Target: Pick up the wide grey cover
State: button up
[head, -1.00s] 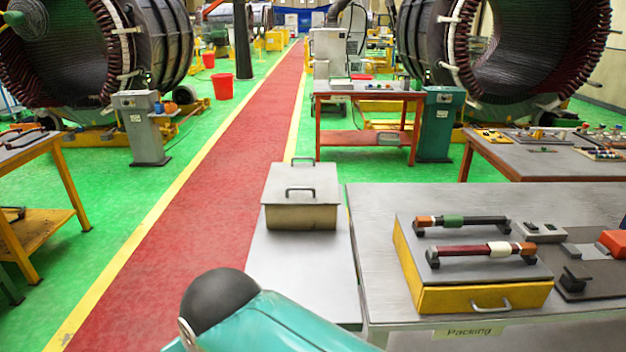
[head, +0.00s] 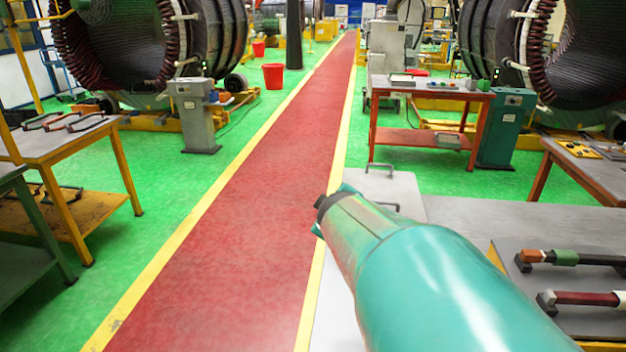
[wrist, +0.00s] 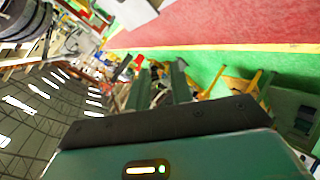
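A flat grey cover (head: 397,187) with two dark handles, one at its far side and one nearer, lies at the right of the red walkway in the head view. My teal arm hides its front part and most of the box under it. In the wrist view my gripper (wrist: 158,78) shows two grey-green fingers standing apart with nothing between them. The cover cannot be made out surely in the wrist view. My gripper's fingers are not clearly visible in the head view, where my arm reaches up over the near side of the cover.
A grey bench (head: 470,222) at the right holds a grey-topped case (head: 560,270) with wound bars. An orange-legged table (head: 430,92) stands beyond the cover. A yellow-legged table (head: 75,140) is at the left. The red walkway (head: 250,200) is clear.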

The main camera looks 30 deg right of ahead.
jog(key=w+d+f+n+t, duration=0.1)
jog(key=w+d+n, duration=0.15)
jog(key=d, duration=0.35)
jog(key=n+t+y, duration=0.5)
jog(key=n+t, duration=0.1)
jog(key=n, duration=0.3)
send_near(379, 202)
jog(key=w, duration=0.3)
jog(key=w+f, duration=0.1)
jog(key=w, duration=0.6)
jog(key=shift+w+d+f, duration=0.2)
jog(key=shift+d+f, duration=0.1)
grip_shut()
jog(key=shift+r, duration=0.15)
